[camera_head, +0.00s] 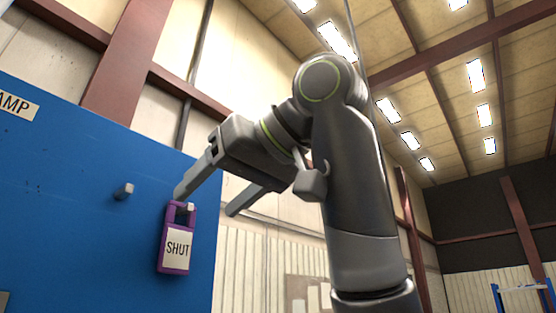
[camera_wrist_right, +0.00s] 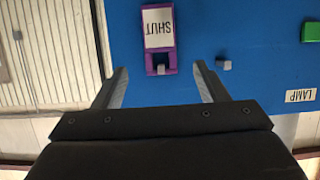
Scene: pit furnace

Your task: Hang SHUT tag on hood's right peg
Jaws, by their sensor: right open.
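The purple SHUT tag (camera_head: 177,255) with a white label hangs upright on the blue hood (camera_head: 75,190), near its right edge. The right peg (camera_head: 190,208) shows through the tag's top opening; in the right wrist view, upside down, the tag (camera_wrist_right: 159,28) and this peg (camera_wrist_right: 161,69) also show. My right gripper (camera_head: 205,206) is open, its fingers apart from each other near the tag's top. In the wrist view its fingers (camera_wrist_right: 161,68) stand either side of the tag with gaps. A bare second peg (camera_head: 123,191) sticks out left of the tag. My left gripper is out of view.
A LAMP label (camera_wrist_right: 301,95) is on the hood, and a green block (camera_wrist_right: 311,32) shows at the wrist view's edge. A blue frame (camera_head: 522,297) stands far right. Right of the hood's edge there is open space before the wall.

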